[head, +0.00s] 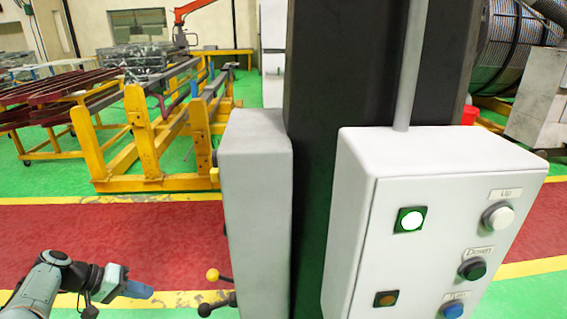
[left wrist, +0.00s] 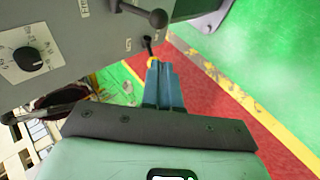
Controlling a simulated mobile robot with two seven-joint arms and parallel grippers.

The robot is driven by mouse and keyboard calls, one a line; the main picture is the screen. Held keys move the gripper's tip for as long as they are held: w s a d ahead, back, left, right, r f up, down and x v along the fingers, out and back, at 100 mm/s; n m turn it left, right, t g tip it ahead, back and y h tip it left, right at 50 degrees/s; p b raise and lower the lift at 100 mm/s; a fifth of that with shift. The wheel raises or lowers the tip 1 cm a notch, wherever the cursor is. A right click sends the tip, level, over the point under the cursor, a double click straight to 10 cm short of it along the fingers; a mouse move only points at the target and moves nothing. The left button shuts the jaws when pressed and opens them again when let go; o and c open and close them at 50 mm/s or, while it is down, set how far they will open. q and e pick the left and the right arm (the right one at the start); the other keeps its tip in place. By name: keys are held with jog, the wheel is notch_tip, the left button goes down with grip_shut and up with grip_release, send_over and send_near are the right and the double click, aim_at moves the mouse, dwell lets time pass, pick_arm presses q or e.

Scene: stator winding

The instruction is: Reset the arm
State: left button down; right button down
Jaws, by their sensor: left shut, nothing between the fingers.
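My left arm comes in at the lower left of the head view. Its gripper (head: 139,290) is shut and empty, with blue fingers pointing right. The gripper (left wrist: 163,80) also shows in the left wrist view, its blue fingers together. It is apart from the grey cabinet (head: 255,190), left of it and of the small levers with yellow and black knobs (head: 212,275). My right gripper is in neither view.
A white control box (head: 360,230) with a lit green lamp and several buttons, one marked Up (head: 498,215), stands at the right. A dark column (head: 340,100) rises behind it. Yellow racks (head: 150,140) stand back left. The red floor lane (head: 100,235) is clear.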

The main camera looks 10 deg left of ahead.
pick_arm(q)
jog(key=s+d+f+n+g+y+p, duration=0.1)
jog(key=s+d+f+g+p, duration=0.1)
jog(key=d+f, duration=0.5)
jog(key=s+d+f+g+p, duration=0.1)
jog(key=s+d+f, duration=0.1)
jog(key=f, duration=0.9)
jog(key=s+d+f+n+g+y+p, duration=0.1)
jog(key=s+d+f+g+p, duration=0.15)
jog(key=d+f, duration=0.45)
jog(key=s+d+f+m+g+y+p, duration=0.1)
jog(key=s+d+f+m+p, duration=0.2)
jog(key=s+d, duration=1.4)
notch_tip(320, 180, down, 3)
jog(key=shift+s+d+r+p, duration=0.2)
jog(key=shift+s+p, duration=0.6)
jog(key=shift+s, duration=0.4)
jog(key=shift+g, duration=0.25)
